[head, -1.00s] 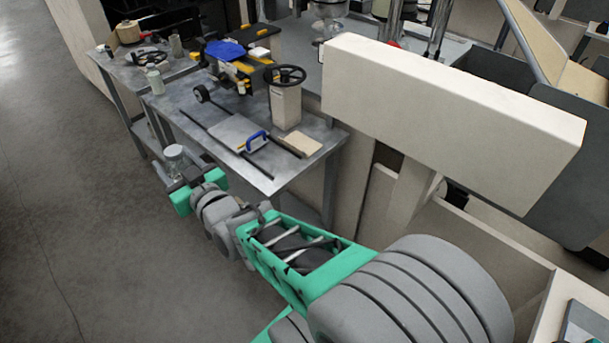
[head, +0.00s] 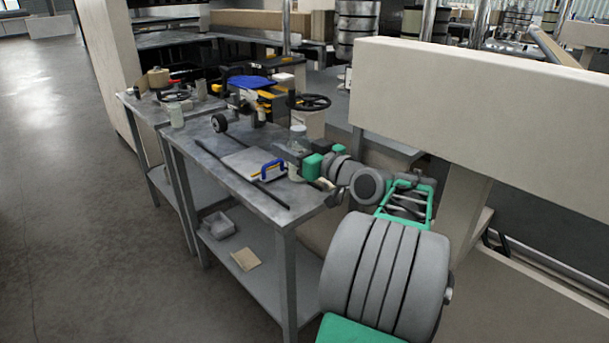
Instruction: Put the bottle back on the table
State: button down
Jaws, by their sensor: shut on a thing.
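The bottle (head: 298,131) is pale and clear, and stands roughly upright between the fingers of my gripper (head: 296,153). My gripper is shut on it, and the fingers hide its middle. The bottle is over the right front part of the grey metal table (head: 205,150), close to the blue-handled plate (head: 243,162). I cannot tell whether its base touches the table top.
A black handwheel (head: 309,102) on a beige box stands just behind my gripper. A blue and yellow machine (head: 255,90), a small black wheel (head: 219,123) and dark rods share the table. A lower shelf holds a grey tray (head: 217,225). A large beige beam (head: 450,105) is at right.

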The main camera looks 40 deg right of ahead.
jog(key=shift+w+d+f+b, duration=0.1)
jog(key=shift+d+f, duration=0.6)
jog(key=shift+f, duration=0.7)
jog(key=shift+d+f+b, duration=0.15)
jog(key=shift+d+f, duration=0.5)
jog(key=shift+f, duration=0.7)
jog(key=shift+w+d+f+b, duration=0.1)
jog(key=shift+d+f, duration=0.6)
jog(key=shift+f, duration=0.7)
jog(key=shift+f, duration=0.2)
jog(key=c, duration=0.6)
grip_release()
